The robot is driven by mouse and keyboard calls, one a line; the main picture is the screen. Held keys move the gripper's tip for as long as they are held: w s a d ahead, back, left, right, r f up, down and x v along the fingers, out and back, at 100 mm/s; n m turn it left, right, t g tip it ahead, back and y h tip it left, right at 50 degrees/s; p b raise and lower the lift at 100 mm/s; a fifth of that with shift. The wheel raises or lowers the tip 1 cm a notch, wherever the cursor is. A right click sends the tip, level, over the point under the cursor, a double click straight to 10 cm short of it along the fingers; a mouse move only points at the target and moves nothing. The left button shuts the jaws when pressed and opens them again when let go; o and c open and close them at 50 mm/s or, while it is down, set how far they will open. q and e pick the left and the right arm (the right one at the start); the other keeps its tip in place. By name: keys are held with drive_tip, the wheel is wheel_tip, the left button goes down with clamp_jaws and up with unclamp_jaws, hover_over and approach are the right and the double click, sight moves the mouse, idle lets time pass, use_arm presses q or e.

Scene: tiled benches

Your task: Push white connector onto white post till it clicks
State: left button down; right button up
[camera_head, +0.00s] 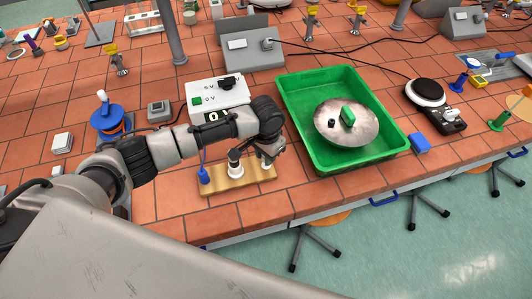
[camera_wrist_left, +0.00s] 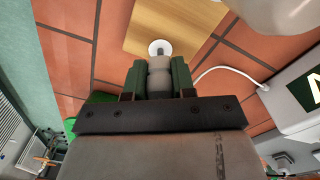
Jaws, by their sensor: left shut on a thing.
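My left gripper (camera_head: 266,156) is over the right part of a wooden board (camera_head: 222,185). In the left wrist view its green-padded fingers (camera_wrist_left: 158,80) are shut on the pale connector (camera_wrist_left: 160,76). A white cable (camera_wrist_left: 232,68) runs behind them toward a box. The white post (camera_wrist_left: 160,47), a white disc with a dark centre, stands on the board (camera_wrist_left: 185,22) just beyond the connector's end. I cannot tell whether they touch. A blue connector with a blue cable (camera_head: 204,175) stands at the board's left end. My right gripper is not in view.
A white box with a display (camera_head: 217,100) stands behind the board. A green tray (camera_head: 290,100) with a metal dish (camera_head: 330,122) is to the right. A blue block (camera_head: 419,143) lies beside the tray. Bare tiles lie in front of the board, up to the bench edge.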

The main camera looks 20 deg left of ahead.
use_arm(q)
drive_tip(key=shift+f, duration=0.35)
drive_tip(key=shift+f+b, duration=0.4)
drive_tip(key=shift+f, duration=0.7)
drive_tip(key=c, duration=1.2)
unclamp_jaws()
drive_tip(key=shift+o, duration=0.2)
drive_tip(key=o, duration=0.5)
drive_tip(key=shift+o, duration=0.2)
wheel_tip(320, 180, up, 11)
drive_tip(key=shift+f+b, duration=0.1)
drive_tip(key=shift+b, duration=0.85)
